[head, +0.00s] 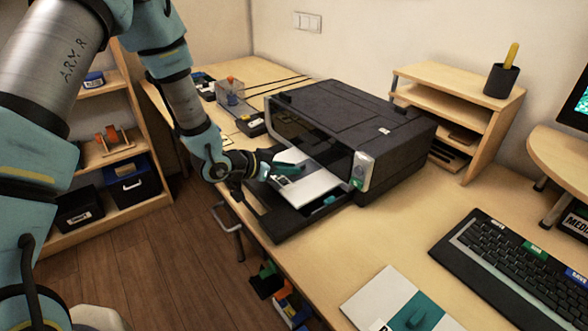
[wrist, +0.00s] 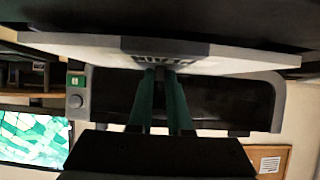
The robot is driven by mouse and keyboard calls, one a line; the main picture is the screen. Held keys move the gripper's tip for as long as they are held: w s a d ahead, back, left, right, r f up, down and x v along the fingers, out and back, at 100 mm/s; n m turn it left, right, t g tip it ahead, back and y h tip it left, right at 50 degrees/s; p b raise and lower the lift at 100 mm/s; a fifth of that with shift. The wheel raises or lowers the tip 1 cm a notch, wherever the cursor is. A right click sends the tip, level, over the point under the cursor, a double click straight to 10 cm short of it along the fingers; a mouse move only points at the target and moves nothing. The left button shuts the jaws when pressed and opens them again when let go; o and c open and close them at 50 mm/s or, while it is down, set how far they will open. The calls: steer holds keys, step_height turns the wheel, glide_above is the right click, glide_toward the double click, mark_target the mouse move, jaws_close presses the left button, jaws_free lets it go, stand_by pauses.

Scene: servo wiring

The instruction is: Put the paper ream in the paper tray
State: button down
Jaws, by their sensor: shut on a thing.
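A white paper ream (head: 312,183) with a teal band is at the front opening of the black printer (head: 350,125). My gripper (head: 272,170) is over the ream's left part, and its jaws are shut on the ream. In the wrist view the two green fingers (wrist: 160,85) are closed together at the ream (wrist: 85,42), which spans the top. The dark paper tray (head: 272,212) sticks out from the printer's front, beneath the ream. I cannot tell whether the ream touches the tray. My gripper hides part of the ream.
A second white ream (head: 373,298) with a teal band and handle lies on the desk's front edge, left of the keyboard (head: 510,265). A wooden organizer (head: 470,100) with a pen cup (head: 501,80) stands behind at right. Desk between printer and keyboard is clear.

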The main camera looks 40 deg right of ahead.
steer(key=shift+d+f, duration=0.75)
steer(key=shift+f, duration=0.1)
steer(key=shift+f, duration=0.4)
steer(key=shift+f+b, duration=0.1)
steer(key=shift+b, duration=0.25)
steer(key=c, duration=0.8)
jaws_free()
steer(key=shift+a+f, duration=0.1)
steer(key=shift+a, duration=0.05)
steer(key=shift+c, duration=0.2)
steer(key=shift+s, duration=0.1)
